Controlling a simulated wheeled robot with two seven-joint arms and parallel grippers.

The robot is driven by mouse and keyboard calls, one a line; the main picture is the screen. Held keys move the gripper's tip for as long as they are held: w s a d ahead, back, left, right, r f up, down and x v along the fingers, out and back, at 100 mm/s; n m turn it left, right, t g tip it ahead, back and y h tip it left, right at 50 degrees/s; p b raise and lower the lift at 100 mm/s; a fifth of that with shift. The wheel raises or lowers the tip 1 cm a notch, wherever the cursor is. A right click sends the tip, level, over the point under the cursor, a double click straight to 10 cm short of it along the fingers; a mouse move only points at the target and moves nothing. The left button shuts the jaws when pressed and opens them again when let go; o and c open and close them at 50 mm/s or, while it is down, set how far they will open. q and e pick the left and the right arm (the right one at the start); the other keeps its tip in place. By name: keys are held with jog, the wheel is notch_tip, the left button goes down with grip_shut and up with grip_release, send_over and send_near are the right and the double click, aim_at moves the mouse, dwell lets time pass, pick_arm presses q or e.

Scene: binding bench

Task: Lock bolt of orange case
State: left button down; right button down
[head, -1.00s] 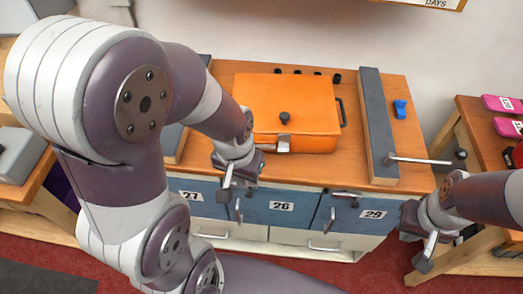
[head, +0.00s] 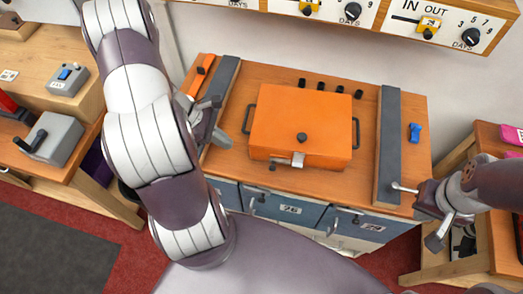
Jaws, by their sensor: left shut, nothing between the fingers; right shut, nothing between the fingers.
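The orange case (head: 325,118) sits closed on the wooden bench, with a dark knob (head: 301,137) on its lid and dark handles at both sides. A small metal bolt (head: 297,160) is at the middle of its front edge; I cannot tell if it is locked. My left gripper (head: 216,118) is shut and empty, left of the case by the left grey rail, partly hidden by my arm. My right gripper (head: 441,229) is shut and empty at the bench's right front corner, apart from the case.
A right grey rail (head: 389,140) has a metal lever (head: 402,188) at its front end, partly hidden behind my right gripper. A blue clip (head: 415,132) lies beyond it. Several black knobs (head: 340,89) line the back. Blue numbered drawers (head: 290,210) are below.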

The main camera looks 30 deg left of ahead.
pick_arm(q)
jog(key=x, duration=0.6)
jog(key=p+x, duration=0.1)
jog(key=x, duration=0.1)
jog(key=shift+s+d+f, duration=0.25)
jog(key=shift+d, duration=0.15)
jog(key=d, duration=0.1)
jog(key=w+d+f, duration=0.1)
jog(key=d+p, duration=0.1)
jog(key=shift+w+f, duration=0.2)
jog(key=shift+f, duration=0.1)
jog(key=shift+d+f, duration=0.15)
jog(key=shift+d, duration=0.45)
jog(key=shift+w, duration=0.1)
pick_arm(e)
jog(key=shift+s+d+r, duration=0.1)
jog(key=shift+s+r, duration=0.05)
jog(key=shift+r, duration=0.45)
jog(key=shift+s+r, duration=0.15)
jog(key=shift+r, duration=0.45)
pick_arm(q)
jog(key=shift+a, duration=0.1)
